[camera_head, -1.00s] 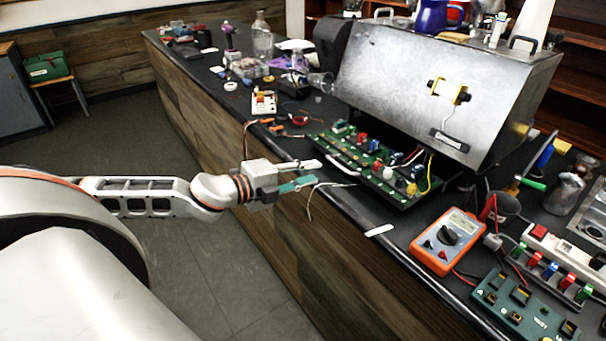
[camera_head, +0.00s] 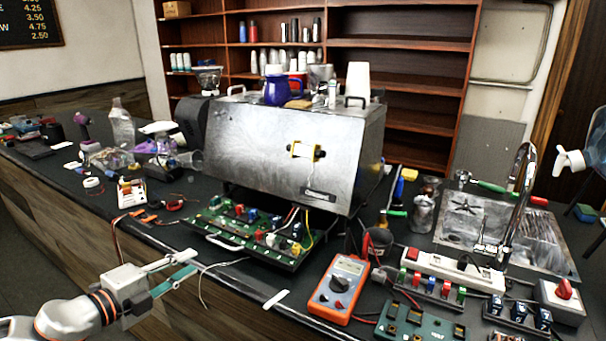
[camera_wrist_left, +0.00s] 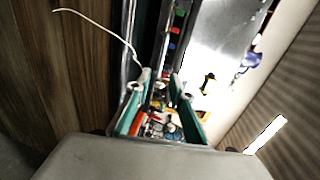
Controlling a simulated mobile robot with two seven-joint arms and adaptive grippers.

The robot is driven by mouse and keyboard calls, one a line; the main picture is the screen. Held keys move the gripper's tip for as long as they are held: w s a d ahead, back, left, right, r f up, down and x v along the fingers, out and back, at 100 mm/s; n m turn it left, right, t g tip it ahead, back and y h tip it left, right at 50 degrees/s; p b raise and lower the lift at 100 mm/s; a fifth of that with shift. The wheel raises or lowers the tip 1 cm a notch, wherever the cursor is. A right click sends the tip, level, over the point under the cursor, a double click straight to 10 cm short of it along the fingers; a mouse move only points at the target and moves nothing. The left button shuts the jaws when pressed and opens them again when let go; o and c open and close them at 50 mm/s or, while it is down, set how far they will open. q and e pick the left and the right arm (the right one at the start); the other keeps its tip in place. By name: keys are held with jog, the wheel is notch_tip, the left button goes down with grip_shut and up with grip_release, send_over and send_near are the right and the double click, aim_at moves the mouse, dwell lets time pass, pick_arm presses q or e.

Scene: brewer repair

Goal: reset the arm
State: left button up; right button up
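My left gripper (camera_head: 184,262) reaches in from the lower left in the head view, at the front edge of the counter. Its two teal-padded fingers stand apart with nothing visible between them; the gap also shows in the left wrist view (camera_wrist_left: 160,76). A thin pale wire (camera_head: 222,264) runs close to the fingertips; I cannot tell whether it touches them. The green circuit board drawer (camera_head: 225,228) lies beyond the gripper, below the metal brewer housing (camera_head: 270,150). My right gripper is not in view.
An orange multimeter (camera_head: 340,288), a white power strip (camera_head: 450,270) and a green switch board (camera_head: 415,325) crowd the counter at right. A sink with a tap (camera_head: 520,190) is behind them. Glass bottle (camera_head: 122,125) and clutter stand at the left.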

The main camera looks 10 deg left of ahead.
pick_arm(q)
jog(key=s+d+f+n+g+y, duration=0.1)
jog(key=s+d+f+n, duration=0.4)
jog(key=f, duration=0.5)
jog(key=s+d+f+n+g, duration=0.1)
jog(key=s+d+f+n, duration=0.4)
jog(key=s+f, duration=0.3)
jog(key=s+d+f+n+g+y, duration=0.1)
jog(key=s+d+f+n, duration=0.4)
jog(key=f, duration=0.8)
jog(key=shift+s+d+n+g+y, duration=0.35)
jog(key=shift+s+n, duration=0.5)
jog(key=shift+n, duration=0.35)
jog(key=shift+f, duration=0.1)
